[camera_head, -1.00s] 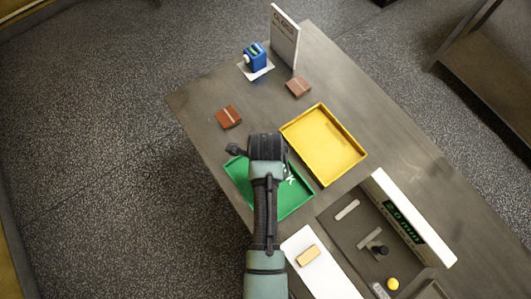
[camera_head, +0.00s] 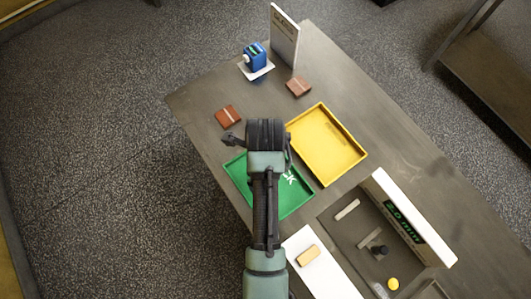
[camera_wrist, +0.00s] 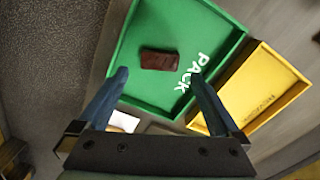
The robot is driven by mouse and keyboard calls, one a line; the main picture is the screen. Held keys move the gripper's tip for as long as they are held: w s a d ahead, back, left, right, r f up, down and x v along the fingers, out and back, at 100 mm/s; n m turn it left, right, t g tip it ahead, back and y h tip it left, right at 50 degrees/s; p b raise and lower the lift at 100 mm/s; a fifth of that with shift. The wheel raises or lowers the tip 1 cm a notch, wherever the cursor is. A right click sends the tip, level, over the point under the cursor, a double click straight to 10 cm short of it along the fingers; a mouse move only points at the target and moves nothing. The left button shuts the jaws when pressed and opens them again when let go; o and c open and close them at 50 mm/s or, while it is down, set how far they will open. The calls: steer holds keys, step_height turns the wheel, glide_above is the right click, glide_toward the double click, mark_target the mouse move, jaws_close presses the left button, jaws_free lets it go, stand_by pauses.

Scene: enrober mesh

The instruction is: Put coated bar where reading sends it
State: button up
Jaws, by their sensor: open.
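A dark brown coated bar (camera_wrist: 159,60) lies flat inside the green tray marked PACK (camera_wrist: 215,35), near its middle, in the wrist view. My gripper (camera_wrist: 158,77) is open and empty, its two blue fingers apart on either side of the bar in that picture, with the bar beyond the tips. In the head view my arm covers part of the green tray (camera_head: 297,203) and hides this bar. The yellow tray (camera_head: 326,145) is beside the green one and empty; its lettering is unclear. A green display (camera_head: 404,222) seems to read 2.0 mm.
Two other brown bars (camera_head: 228,117) (camera_head: 299,87) lie on the table. A blue device (camera_head: 256,57) on a white pad and a standing sign (camera_head: 284,37) are at the far end. A tan block (camera_head: 307,255) sits on a white plate near the display unit.

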steer(key=w+r+n+t, duration=0.4)
steer(key=w+r+t, duration=0.15)
steer(key=r, duration=0.65)
steer(key=w+r+n+t, duration=0.4)
steer(key=w+r, duration=0.3)
steer(key=r, duration=0.6)
steer(key=w+r+n+t, duration=0.4)
steer(key=w+r+t, duration=0.15)
steer(key=r, duration=0.65)
step_height(320, 180, up, 16)
steer(key=s+n+t, duration=0.2)
steer(key=n+t, duration=0.3)
steer(key=n, duration=0.1)
steer(key=s+r+n+t+b, duration=0.3)
steer(key=s+r+n+t, duration=0.3)
steer(key=s+r, duration=0.5)
steer(key=shift+s+r+t, duration=0.4)
steer(key=shift+r+t, duration=0.3)
steer(key=shift+r, duration=0.9)
steer(key=shift+d, duration=0.1)
